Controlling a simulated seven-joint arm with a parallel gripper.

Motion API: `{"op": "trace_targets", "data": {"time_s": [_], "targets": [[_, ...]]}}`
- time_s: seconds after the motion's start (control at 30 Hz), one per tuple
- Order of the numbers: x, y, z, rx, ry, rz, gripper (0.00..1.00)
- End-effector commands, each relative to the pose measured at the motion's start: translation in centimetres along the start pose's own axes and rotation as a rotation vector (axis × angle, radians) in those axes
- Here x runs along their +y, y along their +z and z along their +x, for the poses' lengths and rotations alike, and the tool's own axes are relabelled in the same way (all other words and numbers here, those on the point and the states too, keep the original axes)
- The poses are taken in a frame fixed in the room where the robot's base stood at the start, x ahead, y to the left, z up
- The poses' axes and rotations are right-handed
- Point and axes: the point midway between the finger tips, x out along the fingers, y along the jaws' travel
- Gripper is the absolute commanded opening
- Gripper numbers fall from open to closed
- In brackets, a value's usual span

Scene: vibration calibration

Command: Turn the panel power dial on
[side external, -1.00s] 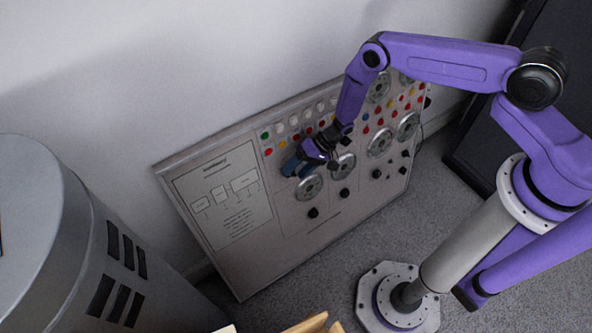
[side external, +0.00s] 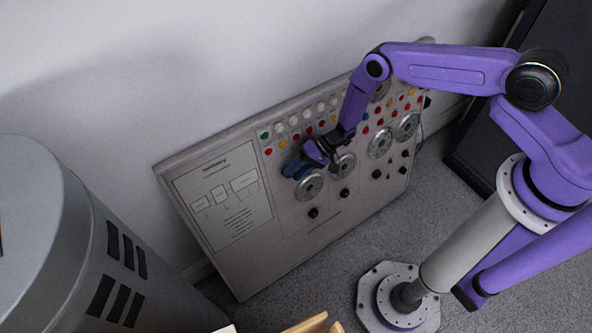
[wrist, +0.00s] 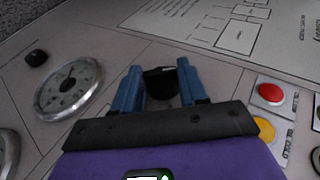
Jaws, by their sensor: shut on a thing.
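The light grey panel (side external: 262,255) leans against the wall in the side view. It bears round gauges, coloured buttons and small black knobs. My gripper (side external: 290,168), with blue fingers, is at the panel's upper middle, just above a round gauge (side external: 309,187). In the wrist view, my gripper (wrist: 161,80) has its two blue fingers on either side of a black dial (wrist: 160,80) on the panel face and is shut on it. The dial's base is partly hidden by the fingers and the dark gripper body. I cannot read its on or off marking.
In the wrist view, a gauge (wrist: 68,88) and a black knob (wrist: 36,57) lie to the left; a red button (wrist: 271,93) and a yellow button (wrist: 264,128) lie to the right. A grey cylinder (side external: 60,240) stands at the side view's left. Carpet lies before the panel.

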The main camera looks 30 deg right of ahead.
Motion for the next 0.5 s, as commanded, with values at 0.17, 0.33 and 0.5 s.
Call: {"op": "trace_targets", "data": {"time_s": [0.17,0.33,0.5], "targets": [[0.31,-0.01,0.05,0.002,-0.101,0.031,0.12],[0.26,0.0,0.02,0.001,-0.132,0.038,0.12],[0.24,0.0,0.01,0.001,-0.131,0.038,0.12]]}}
